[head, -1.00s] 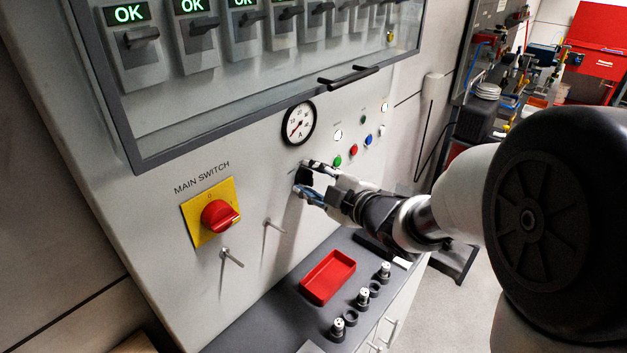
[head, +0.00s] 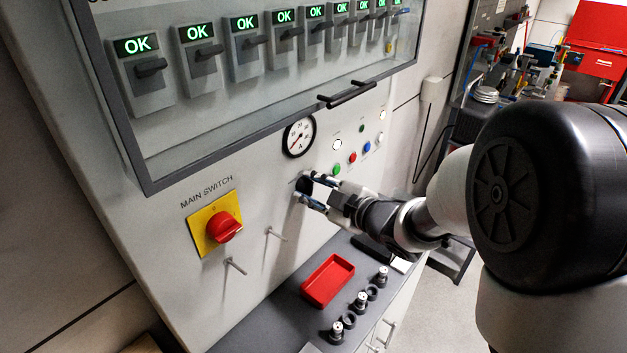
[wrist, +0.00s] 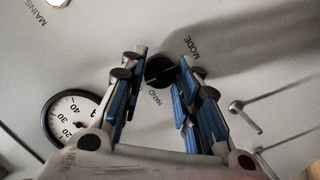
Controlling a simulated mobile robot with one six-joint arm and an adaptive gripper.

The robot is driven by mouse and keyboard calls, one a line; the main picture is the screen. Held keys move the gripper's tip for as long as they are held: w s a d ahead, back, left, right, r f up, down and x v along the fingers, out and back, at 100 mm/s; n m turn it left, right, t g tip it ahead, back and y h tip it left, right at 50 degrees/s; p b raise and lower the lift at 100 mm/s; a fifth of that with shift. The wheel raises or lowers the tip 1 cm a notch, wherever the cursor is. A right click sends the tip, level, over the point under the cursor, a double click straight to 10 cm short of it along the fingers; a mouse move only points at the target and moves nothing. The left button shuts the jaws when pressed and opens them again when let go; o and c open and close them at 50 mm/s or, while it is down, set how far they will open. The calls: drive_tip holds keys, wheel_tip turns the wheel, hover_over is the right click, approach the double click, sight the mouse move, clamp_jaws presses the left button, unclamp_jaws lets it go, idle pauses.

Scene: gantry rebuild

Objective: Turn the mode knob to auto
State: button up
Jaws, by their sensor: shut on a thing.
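The mode knob (wrist: 158,70) is a small round black knob on the pale panel. In the wrist view it sits between my gripper's fingertips (wrist: 156,74), with the MODE label (wrist: 190,47) above right and the HAND label (wrist: 155,97) below. My gripper is shut on the knob, one blue-padded finger on each side. The auto label is hidden or cannot be made out, and the knob's exact pointing direction is unclear.
A round gauge (head: 299,136) and several coloured buttons and lamps (head: 352,158) are close above. A red main switch (head: 223,228) and two protruding pegs (head: 236,267) are left and below. A shelf with a red tray (head: 327,280) juts out underneath.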

drive_tip(key=m+p, duration=0.1)
drive_tip(key=p, duration=0.1)
drive_tip(key=m+g+p, duration=0.1)
drive_tip(key=p, duration=0.2)
drive_tip(key=shift+w+d+r+m+y, duration=0.1)
drive_tip(key=shift+r+m+y, duration=0.2)
drive_tip(key=shift+r, duration=0.05)
drive_tip(key=m+g+p, duration=0.1)
drive_tip(key=m+p, duration=0.1)
drive_tip(key=p, duration=0.2)
drive_tip(key=shift+w+f+y, duration=0.1)
drive_tip(key=shift+f+y, duration=0.05)
drive_tip(key=shift+y, duration=0.25)
drive_tip(key=shift+f, duration=0.1)
drive_tip(key=o, duration=1.1)
drive_tip(key=shift+c, duration=0.2)
drive_tip(key=v, duration=1.2)
drive_tip(key=shift+w+d, duration=0.1)
